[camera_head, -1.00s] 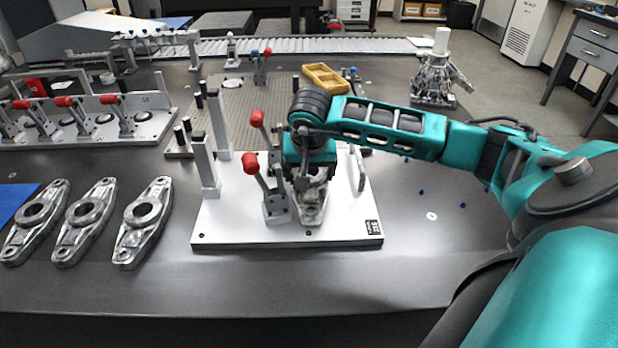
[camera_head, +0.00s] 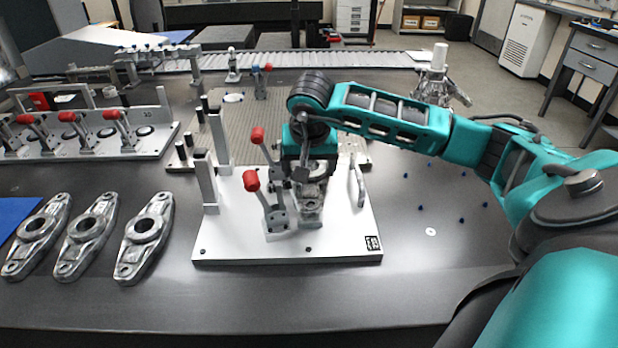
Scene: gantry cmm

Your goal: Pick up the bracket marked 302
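Three grey metal brackets lie in a row on the dark table at the left: a left one (camera_head: 37,236), a middle one (camera_head: 85,236) and a right one (camera_head: 144,237). I cannot read any number on them. A further metal part (camera_head: 312,203) sits on the white fixture plate (camera_head: 340,247), partly hidden under my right gripper (camera_head: 310,182). My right arm comes in from the right and its gripper points down over this part. The fingers are too hidden to tell whether they are open or shut. My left gripper is not in view.
Red-handled toggle clamps (camera_head: 262,195) and grey posts (camera_head: 206,180) stand on or beside the white plate. A clamp rack (camera_head: 95,133) is at the left, a blue mat (camera_head: 14,215) at the left edge. The front of the table is clear.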

